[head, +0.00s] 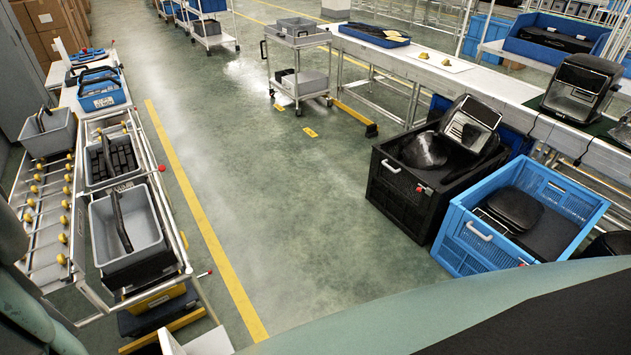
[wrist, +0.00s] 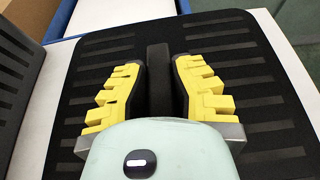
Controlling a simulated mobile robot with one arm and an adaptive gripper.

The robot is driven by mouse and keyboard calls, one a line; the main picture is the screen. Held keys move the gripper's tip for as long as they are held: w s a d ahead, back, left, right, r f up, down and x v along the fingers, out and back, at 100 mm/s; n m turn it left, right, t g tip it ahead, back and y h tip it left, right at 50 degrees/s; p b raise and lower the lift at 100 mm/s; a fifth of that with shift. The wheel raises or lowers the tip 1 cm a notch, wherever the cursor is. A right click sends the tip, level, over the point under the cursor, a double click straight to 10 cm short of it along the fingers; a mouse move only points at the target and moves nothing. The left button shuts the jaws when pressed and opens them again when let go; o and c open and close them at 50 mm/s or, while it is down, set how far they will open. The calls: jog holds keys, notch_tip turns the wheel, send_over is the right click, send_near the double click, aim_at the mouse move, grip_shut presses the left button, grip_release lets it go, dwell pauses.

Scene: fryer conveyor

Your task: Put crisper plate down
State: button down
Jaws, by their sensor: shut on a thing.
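The crisper plate (wrist: 255,75) is a black slotted plate that fills most of the wrist view. A dark upright grip (wrist: 159,85) stands at its middle. My gripper (wrist: 159,62) has its yellow ridged fingers shut on this grip, one on each side. A white surface (wrist: 288,22) shows beyond the plate's edges; whether the plate touches it I cannot tell. My gripper and this plate are not seen in the head view.
A second dark slotted plate (wrist: 15,70) lies close at the left in the wrist view, beside a blue edge (wrist: 62,15). In the head view, a black crate (head: 400,190) and a blue crate (head: 470,245) stand right; a roller rack with grey bins (head: 130,225) stands left.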

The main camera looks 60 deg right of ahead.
jog(key=shift+f, duration=0.1)
jog(key=c, duration=0.9)
grip_release()
jog(key=shift+c, duration=0.2)
jog(key=shift+d+r, duration=0.1)
jog(key=shift+r, duration=0.1)
jog(key=shift+d+r, duration=0.15)
jog(key=shift+d, duration=0.05)
jog(key=p+v, duration=0.1)
jog(key=v, duration=0.1)
jog(key=shift+s+d, duration=0.15)
jog(key=shift+d, duration=0.15)
jog(key=shift+b+v, duration=1.05)
jog(key=shift+v, duration=3.35)
